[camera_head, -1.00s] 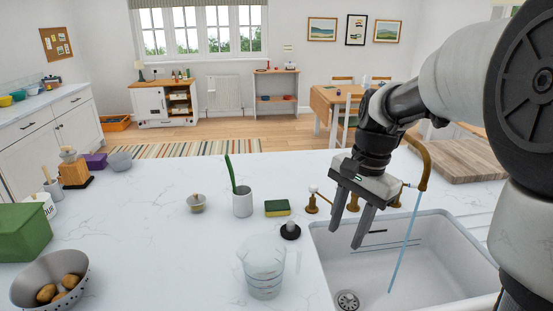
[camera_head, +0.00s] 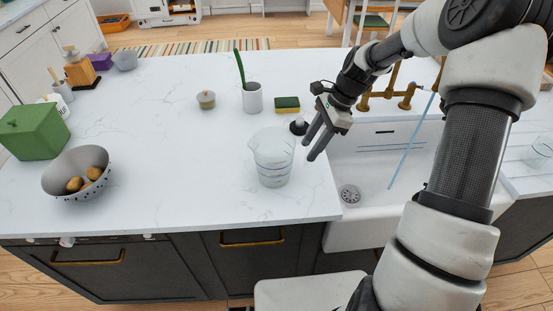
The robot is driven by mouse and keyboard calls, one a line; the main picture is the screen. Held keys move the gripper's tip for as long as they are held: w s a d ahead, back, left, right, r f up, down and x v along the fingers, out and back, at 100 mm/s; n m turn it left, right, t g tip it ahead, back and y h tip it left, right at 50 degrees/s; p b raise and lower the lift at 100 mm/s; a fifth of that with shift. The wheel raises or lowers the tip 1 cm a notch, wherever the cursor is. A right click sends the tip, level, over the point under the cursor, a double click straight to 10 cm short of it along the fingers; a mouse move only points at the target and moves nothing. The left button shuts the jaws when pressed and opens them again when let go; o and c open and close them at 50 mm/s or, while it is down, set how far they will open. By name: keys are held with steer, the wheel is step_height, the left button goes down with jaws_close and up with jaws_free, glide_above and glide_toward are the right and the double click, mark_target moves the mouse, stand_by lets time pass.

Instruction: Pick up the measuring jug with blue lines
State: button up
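The measuring jug (camera_head: 272,160) is clear and stands upright on the white counter, left of the sink. Its side carries thin lines, but their colour is hard to make out in this view. My gripper (camera_head: 311,150) is just right of the jug and points down, with its two dark fingers apart. Nothing is between the fingers. In the picture the gripper is close to the jug's right side; I cannot tell whether they touch. The jug's handle is hard to see beside the fingers.
The sink (camera_head: 375,165) with a brass tap (camera_head: 385,97) lies right of the jug. A sponge (camera_head: 287,104), a white pot (camera_head: 252,98) and a small lidded bowl (camera_head: 206,99) stand behind. A colander (camera_head: 75,180) sits left. The counter between is clear.

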steer(key=shift+p+x, duration=0.35)
steer(key=shift+x, duration=2.95)
steer(key=shift+r, duration=0.1)
jaws_close()
